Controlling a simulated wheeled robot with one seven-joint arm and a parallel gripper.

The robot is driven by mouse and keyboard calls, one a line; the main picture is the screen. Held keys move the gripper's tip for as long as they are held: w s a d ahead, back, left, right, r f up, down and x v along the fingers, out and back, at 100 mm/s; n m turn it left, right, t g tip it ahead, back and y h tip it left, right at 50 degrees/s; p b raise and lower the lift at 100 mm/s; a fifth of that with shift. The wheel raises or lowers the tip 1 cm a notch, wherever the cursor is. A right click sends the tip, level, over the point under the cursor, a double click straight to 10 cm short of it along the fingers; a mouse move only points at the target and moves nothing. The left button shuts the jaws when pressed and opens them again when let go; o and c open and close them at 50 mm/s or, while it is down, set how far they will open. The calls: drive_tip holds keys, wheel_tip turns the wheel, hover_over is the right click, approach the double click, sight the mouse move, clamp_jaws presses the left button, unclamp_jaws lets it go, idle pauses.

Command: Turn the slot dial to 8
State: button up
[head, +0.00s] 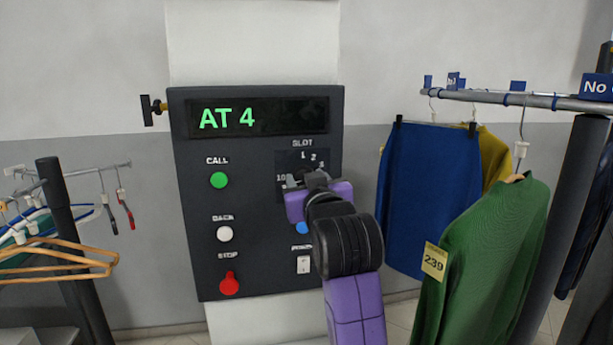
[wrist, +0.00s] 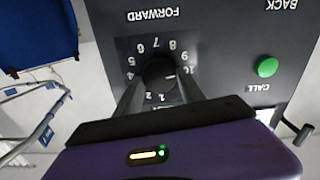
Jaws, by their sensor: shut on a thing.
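The slot dial (wrist: 157,73) is a round dark knob on the control panel (head: 190,265), ringed by white numbers. In the wrist view, which is upside down, its white mark points to the right, close to the 10. My gripper (head: 302,180) is at the dial, with one finger on each side of the knob, shut on it. In the head view my gripper hides most of the dial and many of its numbers. The panel's display (head: 258,117) reads "AT 4" in green.
The panel also has a green CALL button (head: 219,180), a white BACK button (head: 224,234), a red STOP control (head: 229,283), a blue button (head: 302,228) and a white switch (head: 303,264). Clothes, including a green sweater (head: 480,250), hang at right; hangers (head: 60,262) at left.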

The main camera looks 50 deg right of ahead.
drive_tip(key=n+p, duration=0.4)
drive_tip(key=n, duration=0.1)
drive_tip(key=n+p, duration=0.4)
drive_tip(key=n, duration=0.1)
drive_tip(key=shift+w+a, duration=0.1)
drive_tip(key=shift+a, duration=0.1)
drive_tip(key=shift+f+n+p, duration=0.1)
drive_tip(key=shift+n+p, duration=0.2)
drive_tip(key=shift+p, duration=0.05)
drive_tip(key=o, duration=1.3)
drive_tip(key=shift+o, duration=0.2)
drive_tip(key=b+v, duration=0.1)
drive_tip(key=v, duration=0.6)
drive_tip(key=shift+s+a+b, duration=0.25)
drive_tip(key=shift+s+b, duration=0.1)
drive_tip(key=shift+b, duration=0.05)
